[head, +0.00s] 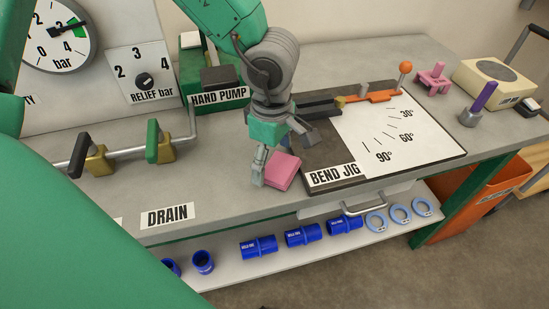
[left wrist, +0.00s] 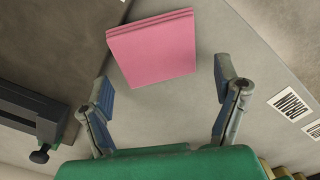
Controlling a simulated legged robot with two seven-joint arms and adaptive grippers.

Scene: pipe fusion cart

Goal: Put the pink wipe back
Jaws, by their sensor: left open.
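The pink wipe (head: 283,171) is a folded, flat square on the grey bench top, just left of the bend jig board. My left gripper (head: 280,160) points down close over it, with one finger at the wipe's left side in the head view. In the left wrist view the pink wipe (left wrist: 152,47) lies beyond the fingertips, roughly centred between them. My left gripper (left wrist: 166,90) is open, with nothing between its fingers. The wipe's back edge is partly hidden by the gripper in the head view. My right gripper does not show.
The bend jig board (head: 400,130) with an orange lever (head: 370,97) lies to the right. Two valve handles (head: 120,150) stand left, and the hand pump (head: 215,85) behind. A lower shelf (head: 290,255) holds blue sleeves and rings. Bare bench top surrounds the DRAIN label (head: 168,216).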

